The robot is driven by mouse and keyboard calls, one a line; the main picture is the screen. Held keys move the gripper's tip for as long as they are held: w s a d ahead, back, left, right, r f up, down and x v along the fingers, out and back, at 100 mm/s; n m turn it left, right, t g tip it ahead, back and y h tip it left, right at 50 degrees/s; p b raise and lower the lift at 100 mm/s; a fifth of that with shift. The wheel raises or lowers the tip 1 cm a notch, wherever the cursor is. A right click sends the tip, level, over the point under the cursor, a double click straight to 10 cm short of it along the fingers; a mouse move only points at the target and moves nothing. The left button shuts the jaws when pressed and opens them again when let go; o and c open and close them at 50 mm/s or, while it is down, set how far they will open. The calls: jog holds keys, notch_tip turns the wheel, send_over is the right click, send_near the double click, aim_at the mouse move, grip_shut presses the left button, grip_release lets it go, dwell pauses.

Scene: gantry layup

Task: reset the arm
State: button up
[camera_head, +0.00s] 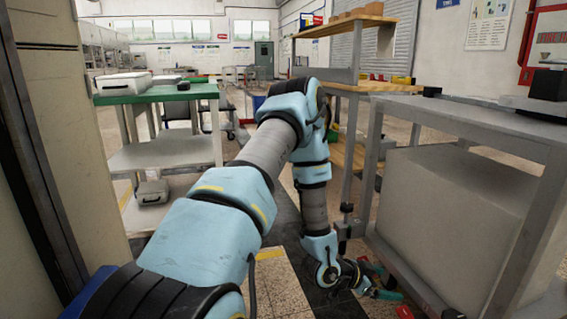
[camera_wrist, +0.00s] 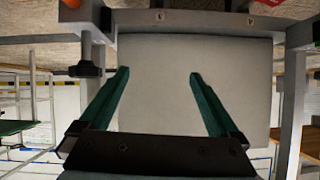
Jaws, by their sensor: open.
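My arm reaches forward from the bottom of the head view, bends at the elbow and hangs down. My gripper (camera_head: 385,294) is low, near the floor, beside the left legs of the grey metal table (camera_head: 468,118). In the wrist view my gripper (camera_wrist: 158,77) shows two green fingers spread wide apart with nothing between them. Beyond the fingers is the flat pale face of a large box (camera_wrist: 185,85). The same pale box (camera_head: 455,220) stands under the grey table in the head view.
A green-topped bench (camera_head: 155,95) with shelves stands at the left. A wooden-shelved rack (camera_head: 345,86) stands behind my arm. The table's metal frame is close to my gripper. Open floor (camera_head: 275,285) lies below my arm.

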jog(key=w+a+r+n+y, duration=0.2)
jog(key=a+r+y, duration=0.1)
jog(key=a, duration=0.3)
jog(key=w+a+r+n+t+y, duration=0.1)
jog(key=w+a+r+n+y, duration=0.2)
jog(key=a, duration=0.4)
jog(key=w+a+r+n+y, duration=0.1)
jog(key=w+a+r+y, duration=0.1)
jog(key=a+r, duration=0.3)
jog(key=s+a+r+n+g+y, duration=0.2)
jog(key=s+a+r+n, duration=0.2)
jog(key=s+a+r, duration=0.3)
jog(key=s+a+r+n+g+y, duration=0.1)
jog(key=s+a+r+n, duration=0.45)
jog(key=a, duration=0.35)
notch_tip(320, 180, up, 33)
jog(key=m+p, duration=0.1)
jog(key=p, duration=3.3)
jog(key=shift+s+f, duration=0.15)
jog(key=shift+s, duration=0.05)
jog(key=shift+a, duration=0.1)
